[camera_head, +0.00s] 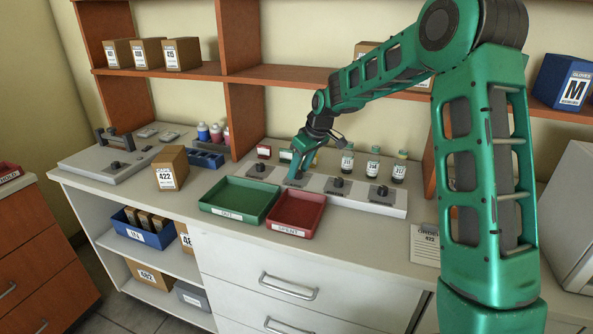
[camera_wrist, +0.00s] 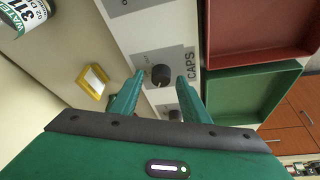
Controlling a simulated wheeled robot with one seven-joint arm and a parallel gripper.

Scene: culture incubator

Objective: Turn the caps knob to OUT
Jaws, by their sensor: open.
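The caps knob (camera_wrist: 161,74) is a round dark knob on a grey plate marked CAPS in the wrist view. My gripper (camera_wrist: 160,79) is open, with one green finger on each side of the knob; whether they touch it I cannot tell. The knob's pointer direction is too small to read. In the head view my gripper (camera_head: 296,177) points down at the pale panel (camera_head: 400,209) and hides the caps knob.
Another knob (camera_wrist: 174,115) is beside my fingers. A green tray (camera_head: 240,199) and a red tray (camera_head: 297,212) lie in front of the panel. Several bottles (camera_head: 373,167) and a yellow-framed tag (camera_wrist: 92,80) stand behind it. A box marked 422 (camera_head: 170,168) is to the left.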

